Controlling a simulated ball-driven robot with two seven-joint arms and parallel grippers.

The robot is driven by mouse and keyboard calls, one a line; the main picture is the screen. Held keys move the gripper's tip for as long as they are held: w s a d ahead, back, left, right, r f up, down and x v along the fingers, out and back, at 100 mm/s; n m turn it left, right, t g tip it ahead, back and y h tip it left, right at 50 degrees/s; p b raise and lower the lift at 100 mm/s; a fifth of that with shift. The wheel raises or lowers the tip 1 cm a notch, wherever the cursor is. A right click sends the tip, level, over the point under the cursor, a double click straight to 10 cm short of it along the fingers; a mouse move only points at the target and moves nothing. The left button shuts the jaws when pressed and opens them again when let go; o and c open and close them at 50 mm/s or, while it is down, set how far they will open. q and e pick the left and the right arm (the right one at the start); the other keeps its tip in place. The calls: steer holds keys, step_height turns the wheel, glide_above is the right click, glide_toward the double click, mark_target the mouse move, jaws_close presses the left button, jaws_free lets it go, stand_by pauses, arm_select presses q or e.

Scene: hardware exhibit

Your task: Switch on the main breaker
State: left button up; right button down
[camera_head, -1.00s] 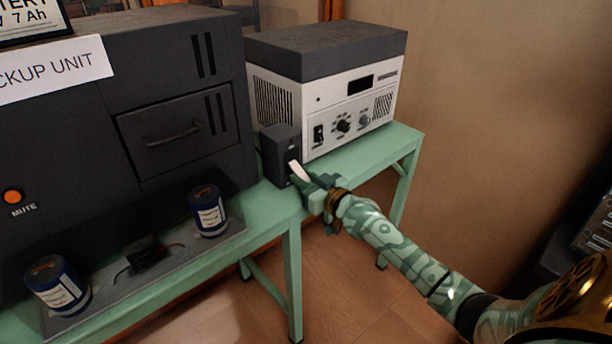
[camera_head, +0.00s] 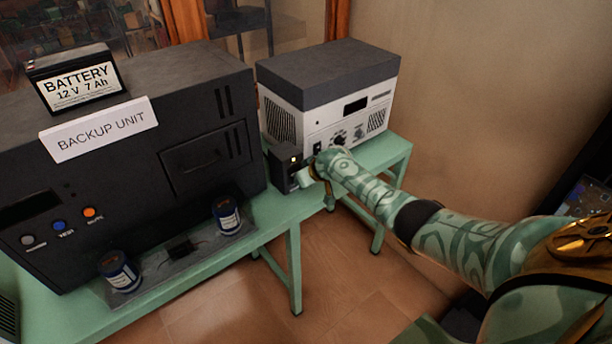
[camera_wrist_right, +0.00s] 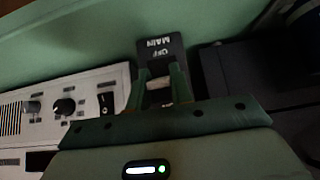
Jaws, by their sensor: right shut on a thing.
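The main breaker is a small dark box (camera_head: 280,168) on the green table, between the backup unit and the grey-white power supply. My right gripper (camera_head: 305,178) is at its front face, shut on the pale breaker lever. In the right wrist view, the fingers of my right gripper (camera_wrist_right: 162,90) close on the lever (camera_wrist_right: 159,84), which is mostly hidden between them. The breaker's dark plate (camera_wrist_right: 160,48) shows MAIN and OFF, upside down, beyond the fingertips. A small bright spot shows on the box above the gripper. My left gripper is out of view.
The black backup unit (camera_head: 190,95) stands left, with a battery (camera_head: 80,85) on top. Two blue cylinders (camera_head: 227,215) (camera_head: 119,271) sit on a grey plate before it. The power supply (camera_head: 325,122) stands right behind the breaker. Floor before the table is clear.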

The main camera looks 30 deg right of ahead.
steer(key=shift+w+r+g, duration=0.2)
steer(key=shift+r+g, duration=0.25)
steer(key=shift+g, duration=0.55)
steer(key=c, duration=1.2)
jaws_free()
steer(key=shift+w, duration=0.1)
steer(key=shift+c, duration=0.2)
steer(key=shift+s+r+p, duration=0.2)
steer(key=shift+r+p, duration=0.3)
steer(key=shift+p, duration=0.15)
steer(key=p+v, duration=1)
steer(key=v, duration=0.5)
steer(key=shift+r, duration=0.15)
